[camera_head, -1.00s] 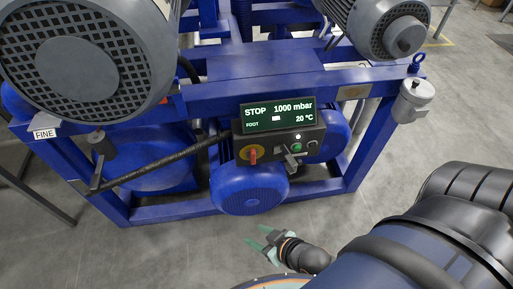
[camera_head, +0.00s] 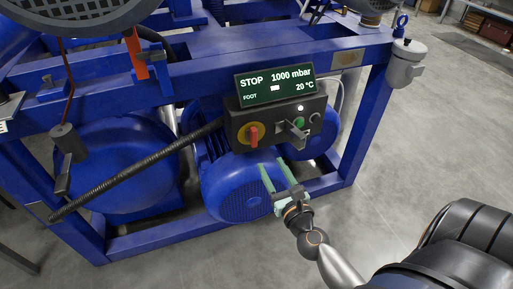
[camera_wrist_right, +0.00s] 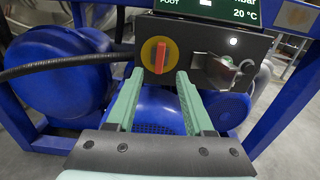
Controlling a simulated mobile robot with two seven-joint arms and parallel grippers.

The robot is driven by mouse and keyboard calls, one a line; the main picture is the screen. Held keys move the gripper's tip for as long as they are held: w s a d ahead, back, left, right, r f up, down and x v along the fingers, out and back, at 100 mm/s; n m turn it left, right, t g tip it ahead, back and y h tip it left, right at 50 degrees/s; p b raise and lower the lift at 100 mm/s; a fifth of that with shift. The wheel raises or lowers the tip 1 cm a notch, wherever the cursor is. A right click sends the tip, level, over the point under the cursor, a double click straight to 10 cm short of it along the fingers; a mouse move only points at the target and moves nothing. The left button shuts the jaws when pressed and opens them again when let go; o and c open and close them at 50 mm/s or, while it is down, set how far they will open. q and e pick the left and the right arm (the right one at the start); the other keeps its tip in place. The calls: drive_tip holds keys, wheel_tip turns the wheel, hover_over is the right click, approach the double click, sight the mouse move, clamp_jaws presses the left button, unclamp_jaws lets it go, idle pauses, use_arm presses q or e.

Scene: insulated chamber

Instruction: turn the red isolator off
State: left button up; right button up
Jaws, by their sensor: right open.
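The red isolator (camera_head: 253,136) is a red handle standing upright on a yellow disc, at the left of the dark control box (camera_head: 232,128). It also shows in the right wrist view (camera_wrist_right: 160,57), straight ahead beyond the fingers. My right gripper (camera_head: 274,174) is in front of and below the box, with its green fingers pointing up toward it. In the right wrist view my right gripper (camera_wrist_right: 157,92) is open and empty, its two fingers spread apart below the isolator and clear of it. My left gripper is not in view.
A display (camera_head: 275,86) reading STOP, 1000 mbar, 20 °C tops the box. A metal latch-like part (camera_head: 297,133), a green button (camera_head: 299,123) and a lit white lamp sit right of the isolator. A black hose (camera_head: 130,172) runs left. Blue frame beams surround the blue motor (camera_head: 235,190).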

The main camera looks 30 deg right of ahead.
sight(255, 135)
drive_tip(key=p+x, duration=0.1)
drive_tip(key=x, duration=1)
drive_tip(key=shift+d+p, duration=0.15)
drive_tip(key=shift+p, duration=0.2)
drive_tip(key=shift+w+d, duration=0.15)
drive_tip(key=shift+w, duration=0.55)
drive_tip(key=shift+c, duration=0.8)
clamp_jaws()
